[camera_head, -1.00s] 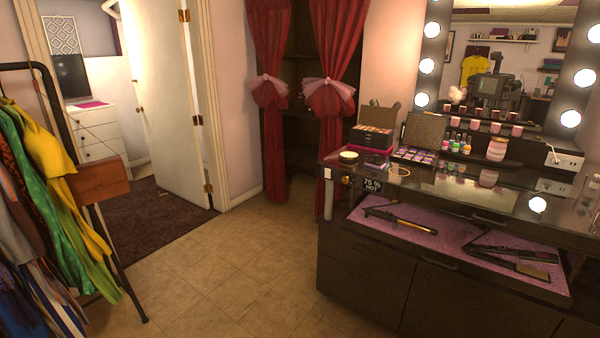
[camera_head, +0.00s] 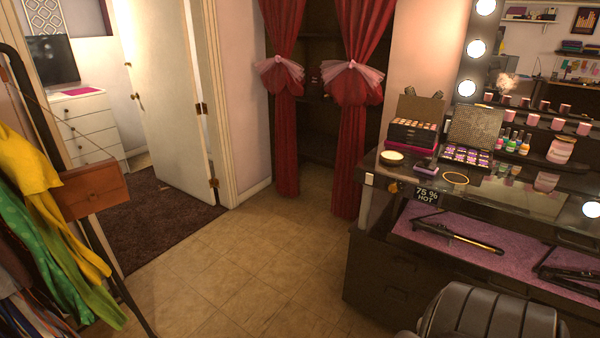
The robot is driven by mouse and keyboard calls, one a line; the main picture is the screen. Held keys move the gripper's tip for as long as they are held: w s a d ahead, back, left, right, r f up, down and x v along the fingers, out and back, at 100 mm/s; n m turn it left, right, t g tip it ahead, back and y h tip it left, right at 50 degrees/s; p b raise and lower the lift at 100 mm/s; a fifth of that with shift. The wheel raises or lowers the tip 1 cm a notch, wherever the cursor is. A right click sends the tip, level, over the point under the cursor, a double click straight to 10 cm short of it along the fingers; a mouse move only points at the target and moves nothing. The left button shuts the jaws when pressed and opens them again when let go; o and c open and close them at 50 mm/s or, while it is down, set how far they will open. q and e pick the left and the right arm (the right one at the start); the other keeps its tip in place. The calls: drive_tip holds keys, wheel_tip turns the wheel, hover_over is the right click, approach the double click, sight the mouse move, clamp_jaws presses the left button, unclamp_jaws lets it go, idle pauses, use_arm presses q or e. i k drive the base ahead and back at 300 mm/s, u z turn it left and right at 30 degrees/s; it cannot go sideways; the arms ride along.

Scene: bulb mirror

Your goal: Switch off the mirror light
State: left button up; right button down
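The vanity mirror (camera_head: 540,62) stands at the upper right, cut off by the frame's top and right edges. Round bulbs (camera_head: 476,48) run down its dark left frame, and those in view are lit. A small white plate (camera_head: 369,179) sits at the near left corner of the vanity (camera_head: 395,275); I cannot tell whether it is a switch. Neither of my grippers shows.
A dark, ribbed, chair-like back (camera_head: 490,318) stands at the bottom right, before the vanity. Makeup boxes (camera_head: 413,130) and a jar (camera_head: 562,150) stand on the vanity top. A clothes rack (camera_head: 50,130) is at the left. The tiled floor (camera_head: 245,265) between is clear.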

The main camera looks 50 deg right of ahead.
sight(369, 178)
drive_tip(key=u, duration=0.15)
drive_tip(key=i, duration=1.1)
drive_tip(key=z, duration=0.5)
drive_tip(key=i, duration=0.8)
drive_tip(key=z, duration=1.25)
drive_tip(key=i, duration=0.45)
drive_tip(key=z, duration=0.45)
